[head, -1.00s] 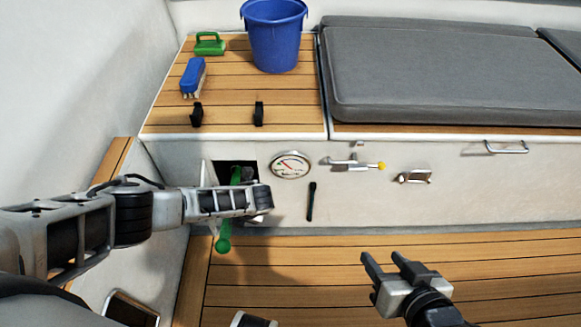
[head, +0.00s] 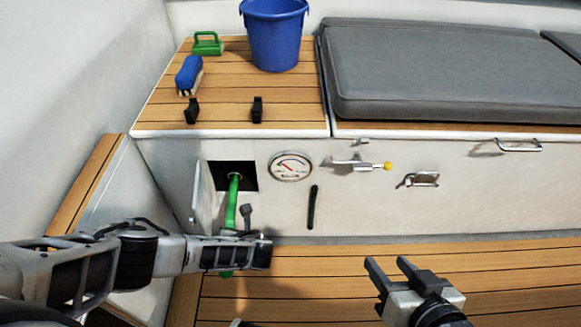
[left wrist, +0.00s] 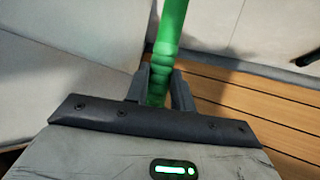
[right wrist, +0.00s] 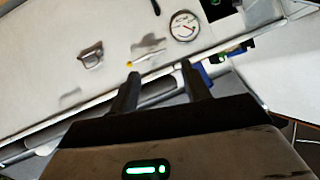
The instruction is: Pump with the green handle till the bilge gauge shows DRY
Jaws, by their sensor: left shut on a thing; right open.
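The green pump handle (head: 232,202) comes out of a dark square opening (head: 217,177) in the white locker front and slopes down toward me. My left gripper (head: 240,232) is shut around its lower part; the left wrist view shows the green handle (left wrist: 160,85) between the two dark fingers. The bilge gauge (head: 290,166) is a round white dial right of the opening, and it also shows in the right wrist view (right wrist: 184,26). Its red needle points to the upper left; the lettering is too small to read. My right gripper (head: 391,268) is open and empty above the wooden floor.
A small hatch door (head: 202,197) hangs open left of the opening. A yellow-tipped lever (head: 362,165), a black bar (head: 313,207) and a metal latch (head: 420,180) are on the locker front. A blue bucket (head: 273,35), a blue brush (head: 189,75) and a green-handled object (head: 207,43) stand on top.

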